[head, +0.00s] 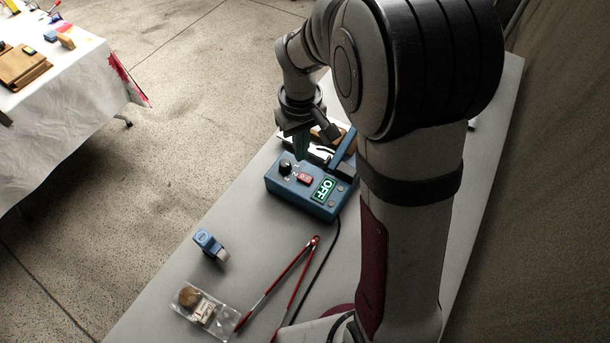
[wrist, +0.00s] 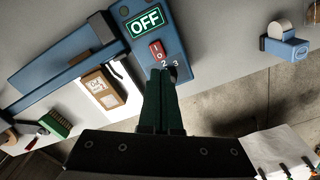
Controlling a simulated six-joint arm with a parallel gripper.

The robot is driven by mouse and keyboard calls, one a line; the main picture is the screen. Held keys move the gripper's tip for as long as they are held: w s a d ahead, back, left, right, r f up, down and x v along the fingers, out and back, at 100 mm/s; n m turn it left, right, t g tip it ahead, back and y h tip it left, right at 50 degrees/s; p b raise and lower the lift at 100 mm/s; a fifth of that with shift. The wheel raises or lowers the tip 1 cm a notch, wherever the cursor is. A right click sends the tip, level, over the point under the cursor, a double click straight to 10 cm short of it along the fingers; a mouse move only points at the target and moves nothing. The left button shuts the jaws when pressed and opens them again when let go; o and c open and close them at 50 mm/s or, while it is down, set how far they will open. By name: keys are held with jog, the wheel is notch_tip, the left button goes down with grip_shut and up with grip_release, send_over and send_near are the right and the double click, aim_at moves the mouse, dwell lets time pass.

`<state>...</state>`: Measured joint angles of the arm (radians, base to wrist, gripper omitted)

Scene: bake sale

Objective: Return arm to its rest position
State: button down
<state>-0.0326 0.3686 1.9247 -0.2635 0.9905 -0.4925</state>
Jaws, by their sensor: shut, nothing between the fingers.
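My gripper (wrist: 160,80) is shut and empty. In the wrist view its fingertips are just at the face of a blue sealer box (wrist: 178,30), beside its red switch (wrist: 158,50) and the numbered dial. The box's display reads OFF. In the head view my gripper (head: 301,150) points down over the back end of the same blue box (head: 300,195); I cannot tell whether the fingertips touch it. My arm stands bent over the right side of the table and hides part of it.
On the grey table (head: 185,250) are red-handled tongs (head: 275,285), a bagged cookie (head: 200,305) and a blue tape dispenser (head: 208,243). A labelled brown packet (wrist: 105,85) and a green brush (wrist: 55,123) lie beside the sealer. A cloth-covered table (head: 70,95) stands apart at left.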

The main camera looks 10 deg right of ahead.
dwell(0.3)
jog(key=s+a+r+m+y, duration=0.1)
jog(key=s+r+m, duration=0.3)
jog(key=s, duration=0.8)
jog(key=s+a+r+m, duration=0.1)
jog(key=s+r+m, duration=0.2)
jog(key=s, duration=0.8)
jog(key=shift+s+a+r+m+y, duration=0.15)
jog(key=shift+s+r+m+y, duration=0.25)
jog(key=shift+m, duration=0.4)
jog(key=w+d+m+h, duration=0.1)
jog(key=w+d+m, duration=0.1)
jog(key=w+m, duration=0.8)
jog(key=w+d+m, duration=0.2)
jog(key=w+m, duration=0.9)
jog(key=w, duration=0.1)
jog(key=shift+f+h, duration=0.3)
jog(key=shift+h, duration=0.1)
